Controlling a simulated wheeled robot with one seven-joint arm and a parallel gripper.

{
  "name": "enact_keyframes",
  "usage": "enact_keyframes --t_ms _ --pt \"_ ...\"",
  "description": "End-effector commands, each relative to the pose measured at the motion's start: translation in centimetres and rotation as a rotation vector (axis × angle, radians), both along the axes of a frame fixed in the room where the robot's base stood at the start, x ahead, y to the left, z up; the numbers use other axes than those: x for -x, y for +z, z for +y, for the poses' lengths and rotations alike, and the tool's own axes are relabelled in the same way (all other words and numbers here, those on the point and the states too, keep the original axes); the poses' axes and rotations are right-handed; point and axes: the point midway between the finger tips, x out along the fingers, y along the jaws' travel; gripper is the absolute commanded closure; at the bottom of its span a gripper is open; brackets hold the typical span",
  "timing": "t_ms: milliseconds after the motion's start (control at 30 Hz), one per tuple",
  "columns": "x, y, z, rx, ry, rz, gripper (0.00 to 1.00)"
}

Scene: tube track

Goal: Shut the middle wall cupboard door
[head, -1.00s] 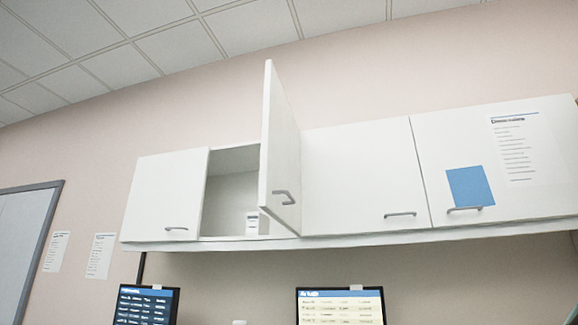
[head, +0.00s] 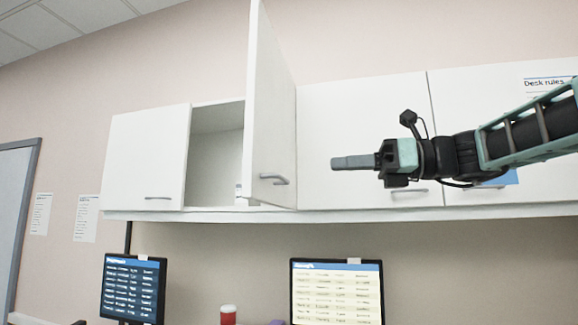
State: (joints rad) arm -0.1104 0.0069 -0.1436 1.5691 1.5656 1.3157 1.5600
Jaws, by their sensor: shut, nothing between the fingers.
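The middle wall cupboard door (head: 262,120) is white and stands open, swung out from the row of cupboards, with its grey bar handle (head: 273,179) near its lower edge. The cupboard's open inside (head: 215,150) shows to the left of the door, with a small pale item partly hidden low behind the door. My gripper (head: 335,163) is shut and empty. It points left, to the right of the open door and in front of the closed doors on that side. A gap in the picture separates the fingertips from the door.
A closed door (head: 146,155) is at the left, and closed doors (head: 350,110) are at the right. Below are a dark monitor (head: 133,288), a light monitor (head: 337,292) and a red cup with a white lid (head: 228,316). The wall space between cupboards and monitors is clear.

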Motion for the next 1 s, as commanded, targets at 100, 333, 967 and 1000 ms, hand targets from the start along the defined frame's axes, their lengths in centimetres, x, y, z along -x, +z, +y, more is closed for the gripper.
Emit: enact_keyframes --t_ms 100,333,967,1000 --pt "-0.2 0.6 0.5 -0.014 0.002 0.007 1.00" --pt "-1.3 0.7 4.4 -0.011 0.005 0.008 1.00" --pt "-3.9 0.4 13.2 -0.009 0.001 0.006 1.00" --pt "-4.0 0.3 13.3 -0.009 0.001 0.006 1.00"
